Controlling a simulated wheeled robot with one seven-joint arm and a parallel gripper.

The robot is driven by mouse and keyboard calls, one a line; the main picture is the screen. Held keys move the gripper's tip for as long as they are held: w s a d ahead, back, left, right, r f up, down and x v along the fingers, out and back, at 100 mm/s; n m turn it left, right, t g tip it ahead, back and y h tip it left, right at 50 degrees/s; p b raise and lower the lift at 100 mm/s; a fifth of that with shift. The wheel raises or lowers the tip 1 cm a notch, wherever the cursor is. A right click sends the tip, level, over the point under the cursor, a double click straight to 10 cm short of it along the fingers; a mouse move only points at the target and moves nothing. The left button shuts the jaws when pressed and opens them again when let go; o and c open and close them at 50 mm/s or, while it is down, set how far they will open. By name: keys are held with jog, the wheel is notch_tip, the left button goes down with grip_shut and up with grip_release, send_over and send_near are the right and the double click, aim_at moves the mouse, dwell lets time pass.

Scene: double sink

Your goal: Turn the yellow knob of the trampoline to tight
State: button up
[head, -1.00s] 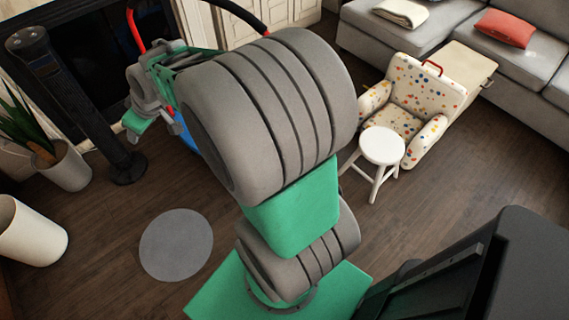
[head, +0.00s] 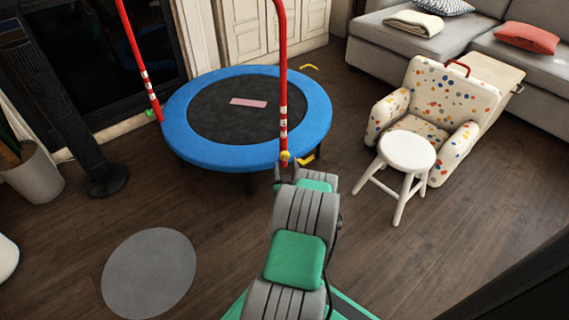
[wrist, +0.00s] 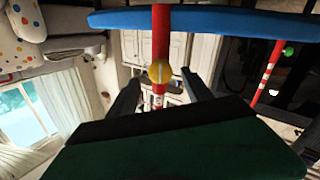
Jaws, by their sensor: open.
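The trampoline (head: 190,148) has a blue rim, a black mat and a red handlebar (head: 282,70) with white bands. The small yellow knob (head: 285,156) sits low on the handlebar's near right post, by the rim. In the wrist view, the knob (wrist: 160,72) is a round yellow ball on the red post, between my two dark fingers. My gripper (head: 287,172) is open just below the knob in the head view. In the wrist view, my gripper (wrist: 161,80) has a finger on each side with gaps; contact cannot be told. The knob's setting is not readable.
A white stool (head: 407,152) and a dotted armchair (head: 438,105) stand to the right. A grey sofa (head: 440,40) is behind them. A dark tower (head: 60,120) stands at left. A grey round mat (head: 150,272) lies on otherwise open wooden floor.

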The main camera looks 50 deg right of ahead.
aim_at(285, 158)
jog(key=b+x, duration=0.1)
jog(key=x, duration=0.3)
jog(key=shift+w+d, duration=0.2)
jog(key=shift+w, duration=0.05)
jog(key=shift+c, duration=0.5)
grip_shut()
